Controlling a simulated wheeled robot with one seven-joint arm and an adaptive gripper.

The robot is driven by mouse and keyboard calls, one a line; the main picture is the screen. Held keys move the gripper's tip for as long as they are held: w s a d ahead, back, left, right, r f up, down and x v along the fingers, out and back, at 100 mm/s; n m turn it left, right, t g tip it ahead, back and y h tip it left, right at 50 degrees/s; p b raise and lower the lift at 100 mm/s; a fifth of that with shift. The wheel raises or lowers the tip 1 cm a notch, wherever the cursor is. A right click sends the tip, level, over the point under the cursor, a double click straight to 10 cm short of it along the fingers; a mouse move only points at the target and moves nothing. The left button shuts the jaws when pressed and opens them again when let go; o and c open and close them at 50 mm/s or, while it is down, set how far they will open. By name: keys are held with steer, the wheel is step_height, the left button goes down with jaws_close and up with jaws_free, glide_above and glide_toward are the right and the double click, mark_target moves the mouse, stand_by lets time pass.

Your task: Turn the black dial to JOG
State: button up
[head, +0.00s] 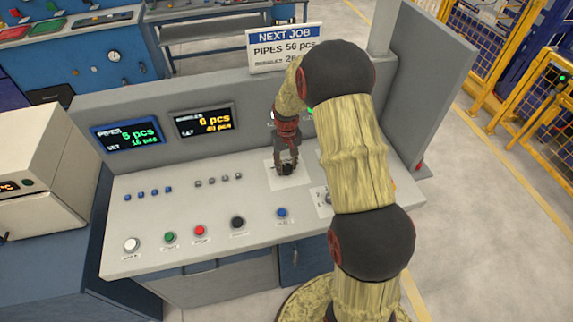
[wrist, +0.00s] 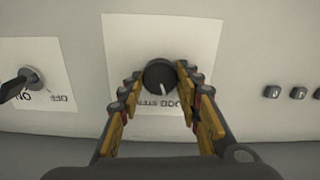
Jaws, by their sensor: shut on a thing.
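The black dial (wrist: 158,74) sits on a white label plate (wrist: 118,38) on the sloped panel. In the wrist view its white pointer mark points down and slightly right, toward small upside-down lettering below it that is partly covered and hard to read. My gripper (wrist: 160,72) is shut on the dial, one finger on each side of it. In the head view my gripper (head: 287,164) reaches down onto the panel, and its fingers mostly hide the dial.
An OFF/ON switch (wrist: 31,77) stands left of the dial in the wrist view. Small grey buttons (wrist: 272,92) lie to its right. In the head view, red (head: 199,230) and green (head: 169,237) buttons line the panel front, with displays (head: 203,119) behind.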

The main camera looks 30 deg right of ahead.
mark_target(287, 167)
steer(key=o, duration=1.2)
steer(key=shift+c, duration=0.2)
step_height(287, 167, up, 12)
stand_by(0.4)
